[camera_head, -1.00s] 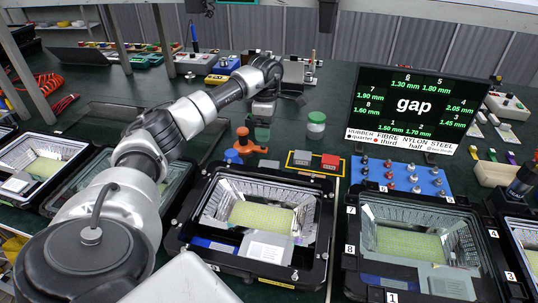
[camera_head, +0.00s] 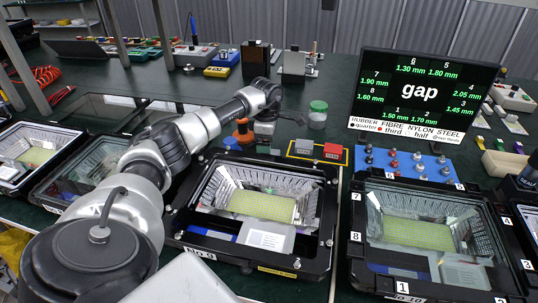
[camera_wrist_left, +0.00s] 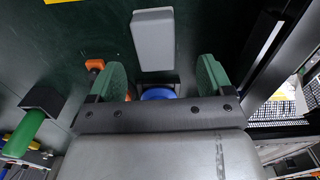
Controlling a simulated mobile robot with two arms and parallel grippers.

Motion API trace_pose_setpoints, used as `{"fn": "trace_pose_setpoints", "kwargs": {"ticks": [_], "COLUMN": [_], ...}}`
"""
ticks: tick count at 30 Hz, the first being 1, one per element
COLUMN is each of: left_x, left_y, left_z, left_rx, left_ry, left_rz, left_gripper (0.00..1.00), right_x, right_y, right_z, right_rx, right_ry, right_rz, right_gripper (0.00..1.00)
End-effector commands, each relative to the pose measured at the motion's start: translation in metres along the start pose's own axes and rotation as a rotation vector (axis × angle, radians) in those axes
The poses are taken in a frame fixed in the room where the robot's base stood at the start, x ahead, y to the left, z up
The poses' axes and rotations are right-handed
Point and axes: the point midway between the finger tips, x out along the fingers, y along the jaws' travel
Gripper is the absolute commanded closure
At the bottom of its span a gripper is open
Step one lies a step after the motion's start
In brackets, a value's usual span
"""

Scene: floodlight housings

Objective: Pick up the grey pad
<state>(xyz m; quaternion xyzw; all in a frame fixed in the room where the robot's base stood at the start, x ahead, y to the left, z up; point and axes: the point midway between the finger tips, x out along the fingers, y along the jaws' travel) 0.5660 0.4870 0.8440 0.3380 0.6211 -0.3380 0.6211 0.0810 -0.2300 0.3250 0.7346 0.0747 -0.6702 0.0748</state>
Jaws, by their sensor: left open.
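The grey pad (camera_wrist_left: 153,40) is a light grey block with rounded corners, lying on the dark green table in the left wrist view. In the head view a small grey piece, which looks like the same pad (camera_head: 267,150), lies just left of the yellow-edged tray. My left gripper (camera_wrist_left: 157,80) is open, with green fingertips apart and nothing held between them. In the wrist view the pad lies beyond the fingertips, in line with the gap. In the head view my left gripper (camera_head: 264,138) is low near the pad, its fingers hard to make out. My right gripper is out of view.
An orange knob (camera_head: 243,133) and a blue round piece (camera_wrist_left: 157,93) stand close to the gripper. The yellow-edged tray (camera_head: 318,160) holds a grey block and a red block. A floodlight housing (camera_head: 325,230) lies in front. A green-lidded jar (camera_head: 318,114) stands behind.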

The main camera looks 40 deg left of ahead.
Motion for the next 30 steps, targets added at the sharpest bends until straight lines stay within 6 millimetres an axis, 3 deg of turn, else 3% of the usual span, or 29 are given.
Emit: {"fn": "trace_pose_setpoints", "kwargs": {"ticks": [9, 19, 30], "left_x": [0.043, 0.05, 0.049], "left_y": [0.005, 0.005, 0.005], "left_z": [0.007, 0.007, 0.006], "left_rx": [0.0, 0.001, 0.001], "left_ry": [-0.001, 0.0, 0.0], "left_rz": [-0.003, 0.0, 0.0], "left_gripper": [0.19, 0.21, 0.74], "right_x": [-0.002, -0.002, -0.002], "right_y": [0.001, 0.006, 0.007], "right_z": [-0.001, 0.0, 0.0], "right_rx": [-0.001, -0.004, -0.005], "right_ry": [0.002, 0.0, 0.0], "right_rz": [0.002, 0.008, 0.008], "right_gripper": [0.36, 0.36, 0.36]}}
